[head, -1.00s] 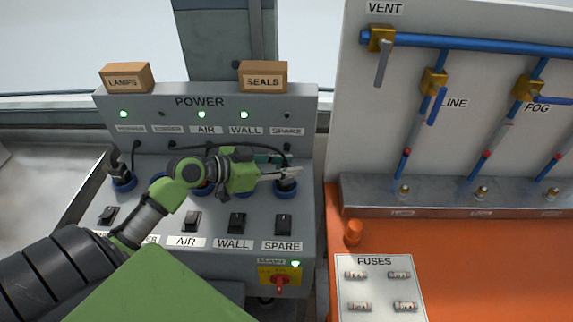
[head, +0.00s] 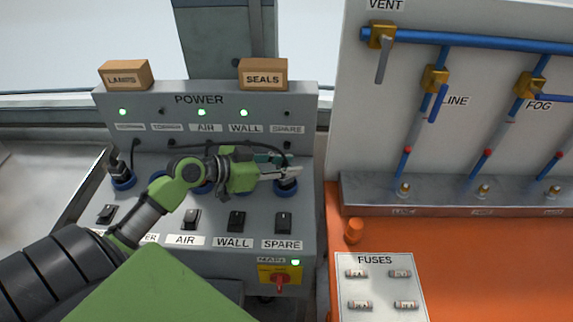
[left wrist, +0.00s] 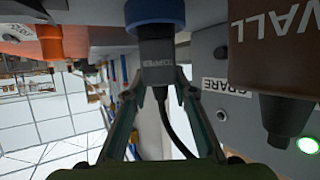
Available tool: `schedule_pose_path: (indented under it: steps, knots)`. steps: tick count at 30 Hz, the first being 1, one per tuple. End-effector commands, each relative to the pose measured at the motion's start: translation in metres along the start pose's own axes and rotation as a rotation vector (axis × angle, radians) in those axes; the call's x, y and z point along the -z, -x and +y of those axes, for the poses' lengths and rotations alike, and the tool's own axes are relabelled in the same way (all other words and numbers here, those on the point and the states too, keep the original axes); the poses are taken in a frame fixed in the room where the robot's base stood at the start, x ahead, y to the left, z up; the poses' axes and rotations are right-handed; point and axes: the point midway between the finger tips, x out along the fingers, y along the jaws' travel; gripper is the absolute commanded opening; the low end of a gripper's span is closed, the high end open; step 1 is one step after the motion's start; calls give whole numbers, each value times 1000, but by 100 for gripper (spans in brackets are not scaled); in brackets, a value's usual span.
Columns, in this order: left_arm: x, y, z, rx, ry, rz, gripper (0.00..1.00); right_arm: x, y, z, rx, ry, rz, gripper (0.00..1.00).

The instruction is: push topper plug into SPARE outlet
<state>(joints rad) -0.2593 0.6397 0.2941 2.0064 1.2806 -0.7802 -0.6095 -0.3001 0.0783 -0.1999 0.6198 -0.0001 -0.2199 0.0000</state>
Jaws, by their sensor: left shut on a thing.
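My left gripper (head: 286,172) is shut on the dark topper plug (head: 287,180) at the SPARE outlet (head: 287,189), the blue ring at the right end of the outlet row. In the left wrist view the two fingers (left wrist: 160,92) clasp the grey plug body (left wrist: 158,72) from both sides. The plug lines up with the blue outlet ring (left wrist: 155,14) and its front end meets it; how deep it sits I cannot tell. Its black cable hangs from the back. The SPARE lamp (head: 287,113) is dark. My right gripper is not in view.
The WALL plug (left wrist: 275,45) stands close beside the held plug. Rocker switches, including the SPARE switch (head: 283,222), lie in front of the outlets. Boxes marked LAMPS (head: 126,74) and SEALS (head: 263,74) sit on the panel top. An orange bench (head: 480,260) stands to the right.

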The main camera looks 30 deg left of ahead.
Motion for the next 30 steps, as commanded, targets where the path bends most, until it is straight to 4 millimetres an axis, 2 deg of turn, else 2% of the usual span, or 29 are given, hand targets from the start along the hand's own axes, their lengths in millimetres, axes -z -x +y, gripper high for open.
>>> schedule_pose_path:
  steps: [28,29,30]
  knots:
    - [-7,-3,0,0,0,1,0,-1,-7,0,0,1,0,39]
    - [-6,-3,0,0,0,1,33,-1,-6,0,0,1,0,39]
    - [-6,-3,0,0,0,1,43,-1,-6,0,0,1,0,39]
